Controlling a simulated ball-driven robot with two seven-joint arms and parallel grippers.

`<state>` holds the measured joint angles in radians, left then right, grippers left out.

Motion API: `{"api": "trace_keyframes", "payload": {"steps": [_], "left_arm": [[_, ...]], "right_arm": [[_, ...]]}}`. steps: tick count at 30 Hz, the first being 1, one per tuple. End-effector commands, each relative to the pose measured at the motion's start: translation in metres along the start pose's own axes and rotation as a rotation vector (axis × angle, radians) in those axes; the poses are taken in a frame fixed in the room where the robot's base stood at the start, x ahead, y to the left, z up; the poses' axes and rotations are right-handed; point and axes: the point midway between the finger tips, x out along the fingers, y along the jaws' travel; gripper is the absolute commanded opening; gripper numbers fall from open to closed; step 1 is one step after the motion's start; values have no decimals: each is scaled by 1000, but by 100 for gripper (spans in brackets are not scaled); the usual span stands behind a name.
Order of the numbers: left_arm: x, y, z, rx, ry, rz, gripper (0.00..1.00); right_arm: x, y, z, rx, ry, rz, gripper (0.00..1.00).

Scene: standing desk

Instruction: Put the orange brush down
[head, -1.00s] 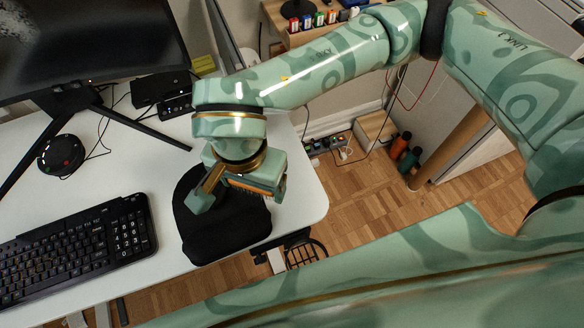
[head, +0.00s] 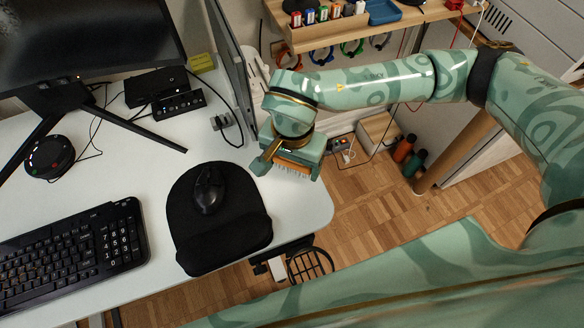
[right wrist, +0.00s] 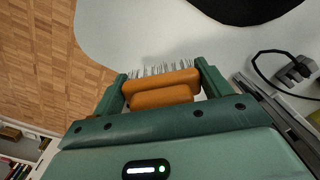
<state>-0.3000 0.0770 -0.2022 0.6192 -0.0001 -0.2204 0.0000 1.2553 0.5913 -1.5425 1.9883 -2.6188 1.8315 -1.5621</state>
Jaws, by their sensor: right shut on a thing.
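The orange brush (right wrist: 160,88) is between the two fingers of my right gripper (right wrist: 162,82) in the right wrist view, its pale bristles pointing away from the palm. In the head view the brush (head: 296,165) shows as an orange strip with bristles under my right gripper (head: 287,168), over the right end of the white desk (head: 305,205). The gripper is shut on the brush. I cannot tell whether the bristles touch the desk top. My left gripper is not in view.
A black mouse pad (head: 225,235) with a mouse (head: 208,190) on it lies left of the gripper. A keyboard (head: 75,245) is further left. A grey divider (head: 235,70) stands behind, near a cable plug (head: 222,122). The desk's right edge is close to the gripper.

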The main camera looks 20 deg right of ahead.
Motion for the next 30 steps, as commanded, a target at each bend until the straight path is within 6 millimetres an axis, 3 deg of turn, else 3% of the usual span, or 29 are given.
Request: {"api": "trace_keyframes", "payload": {"steps": [1,4,15,16,18,26,30], "left_arm": [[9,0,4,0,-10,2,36],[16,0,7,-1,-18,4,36],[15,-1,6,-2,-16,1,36],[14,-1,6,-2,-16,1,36],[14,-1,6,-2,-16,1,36],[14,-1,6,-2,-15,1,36],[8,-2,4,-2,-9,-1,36]], "right_arm": [[18,1,0,2,-7,7,59],[33,1,1,0,-5,4,59],[34,0,0,-1,0,1,59],[33,0,0,-1,0,1,85],[33,0,0,-1,0,1,99],[32,0,0,0,0,1,99],[17,0,0,-1,3,-2,99]]}}
